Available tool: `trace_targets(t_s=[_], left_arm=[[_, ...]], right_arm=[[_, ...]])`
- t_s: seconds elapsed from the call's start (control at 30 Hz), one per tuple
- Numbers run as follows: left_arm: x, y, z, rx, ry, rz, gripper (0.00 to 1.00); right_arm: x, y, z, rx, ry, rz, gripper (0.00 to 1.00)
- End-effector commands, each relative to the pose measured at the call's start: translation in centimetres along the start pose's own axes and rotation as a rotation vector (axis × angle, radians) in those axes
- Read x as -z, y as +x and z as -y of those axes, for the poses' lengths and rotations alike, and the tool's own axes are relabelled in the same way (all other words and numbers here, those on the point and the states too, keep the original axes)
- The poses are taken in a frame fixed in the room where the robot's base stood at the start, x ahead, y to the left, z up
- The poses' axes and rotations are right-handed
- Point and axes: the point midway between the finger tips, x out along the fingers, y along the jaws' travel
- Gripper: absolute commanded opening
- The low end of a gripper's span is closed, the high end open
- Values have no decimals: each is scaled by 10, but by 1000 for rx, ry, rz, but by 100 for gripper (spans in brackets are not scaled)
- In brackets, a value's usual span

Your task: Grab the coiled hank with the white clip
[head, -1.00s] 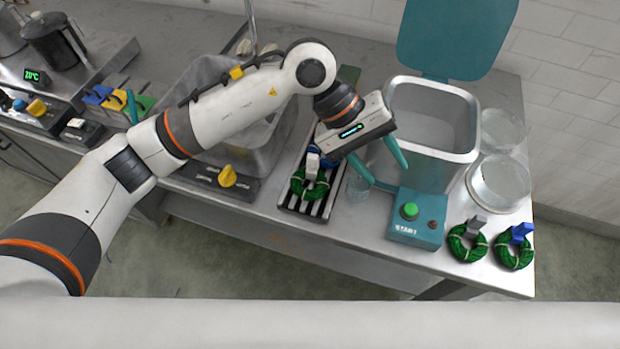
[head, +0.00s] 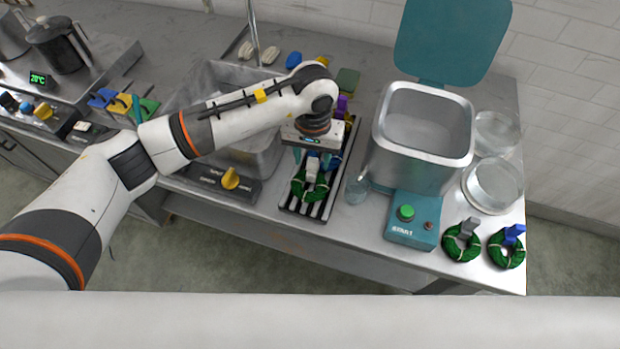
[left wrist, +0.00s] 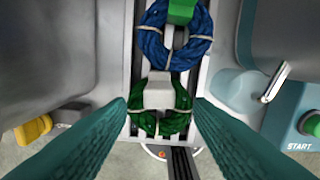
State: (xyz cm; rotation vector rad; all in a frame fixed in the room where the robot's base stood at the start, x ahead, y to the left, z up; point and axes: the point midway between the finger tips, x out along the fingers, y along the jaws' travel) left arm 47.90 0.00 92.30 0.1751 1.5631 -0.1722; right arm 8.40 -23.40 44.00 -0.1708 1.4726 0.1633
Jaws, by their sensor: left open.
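The green coiled hank with the white clip (head: 312,166) lies on a slatted rack (head: 323,210) in the head view. In the left wrist view the green hank (left wrist: 180,121) shows low in the middle, its white clip (left wrist: 158,92) on its upper side. My left gripper (head: 316,160) is above the rack by this hank. In the left wrist view its two teal fingers are spread to either side of the green hank, open and holding nothing. I cannot tell the height of the fingertips over it. My right gripper is not in view.
A blue hank (left wrist: 152,42) with a green clip lies just behind on the rack. A glass beaker (head: 357,188) and a steel bin (head: 425,125) with raised teal lid stand to the right. Two green hanks with grey (head: 462,246) and blue clips lie at the far right.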

Motion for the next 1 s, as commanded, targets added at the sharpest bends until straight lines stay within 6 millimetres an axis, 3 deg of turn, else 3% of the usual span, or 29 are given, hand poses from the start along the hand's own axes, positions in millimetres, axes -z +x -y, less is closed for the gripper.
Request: trace_targets(t_s=[0.07, 0.23, 0.5, 0.8, 1.0], left_arm=[[-2, 10, 0, 1, -3, -7, 47], [-3, 31, 0, 3, -1, -3, 47], [-4, 35, 0, 2, 0, 0, 47], [-4, 35, 0, 2, 0, 0, 0], [-4, 34, 0, 2, 0, 0, 0]], right_arm=[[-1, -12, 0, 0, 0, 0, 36], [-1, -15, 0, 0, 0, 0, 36], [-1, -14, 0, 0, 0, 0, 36], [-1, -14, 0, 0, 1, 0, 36], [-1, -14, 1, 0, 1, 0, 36]])
